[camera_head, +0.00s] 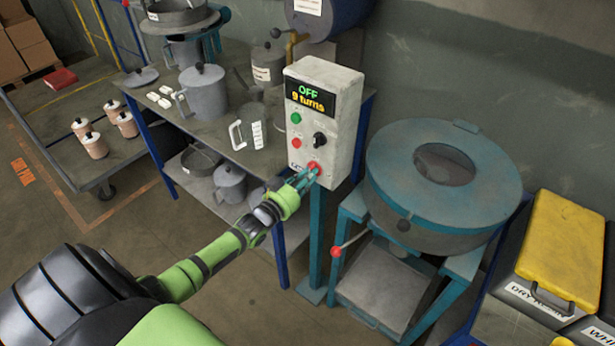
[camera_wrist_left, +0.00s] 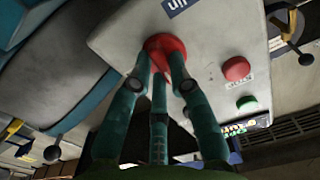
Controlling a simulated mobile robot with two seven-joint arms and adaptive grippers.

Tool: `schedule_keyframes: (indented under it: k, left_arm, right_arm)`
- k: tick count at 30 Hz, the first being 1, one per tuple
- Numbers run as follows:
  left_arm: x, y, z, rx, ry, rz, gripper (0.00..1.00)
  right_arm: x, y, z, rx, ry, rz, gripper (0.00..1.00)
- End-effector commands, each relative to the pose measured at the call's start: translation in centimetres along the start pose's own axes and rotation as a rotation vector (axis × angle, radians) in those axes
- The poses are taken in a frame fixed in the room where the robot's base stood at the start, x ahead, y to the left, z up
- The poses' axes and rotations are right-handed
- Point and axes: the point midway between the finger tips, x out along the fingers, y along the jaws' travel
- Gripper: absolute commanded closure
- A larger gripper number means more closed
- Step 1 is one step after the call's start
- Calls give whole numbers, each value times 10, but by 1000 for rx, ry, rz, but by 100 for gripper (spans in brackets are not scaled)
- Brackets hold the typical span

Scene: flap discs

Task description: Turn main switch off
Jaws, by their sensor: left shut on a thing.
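The grey control box (camera_head: 325,118) stands on a teal post, and its display (camera_head: 310,98) reads "OFF 9 turns". Its front has a green button (camera_head: 296,118), a red button (camera_head: 296,143), a black selector knob (camera_head: 319,139) and a red knob (camera_head: 314,168) at the bottom. My left gripper (camera_head: 305,178) is at the red knob. In the left wrist view, its teal fingers (camera_wrist_left: 160,74) are closed around the red knob (camera_wrist_left: 165,46). The fingers hide part of the panel there. A label near the knob is only partly readable. My right gripper is not in view.
A teal round machine (camera_head: 440,185) with a red-tipped lever (camera_head: 337,251) stands right of the box. A workbench (camera_head: 215,125) with grey pots is at the left. Yellow-lidded bins (camera_head: 562,240) stand at the far right. Open floor lies at the lower left.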

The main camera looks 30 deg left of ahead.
Motion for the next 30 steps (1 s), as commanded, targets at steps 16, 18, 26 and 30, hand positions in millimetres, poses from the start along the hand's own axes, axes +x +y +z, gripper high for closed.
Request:
schedule_keyframes:
  k: [16, 18, 26, 30]
  left_arm:
    - [0, 0, 0, -135, -1, 1, 100]
    - [0, 0, 0, -137, -1, 1, 100]
    - [0, 0, 0, -137, -1, 0, 72]
    - [0, 0, 0, -136, -1, 0, 56]
  right_arm:
    - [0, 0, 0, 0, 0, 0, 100]
    - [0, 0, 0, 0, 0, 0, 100]
    - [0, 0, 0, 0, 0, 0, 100]
    - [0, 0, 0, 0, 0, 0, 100]
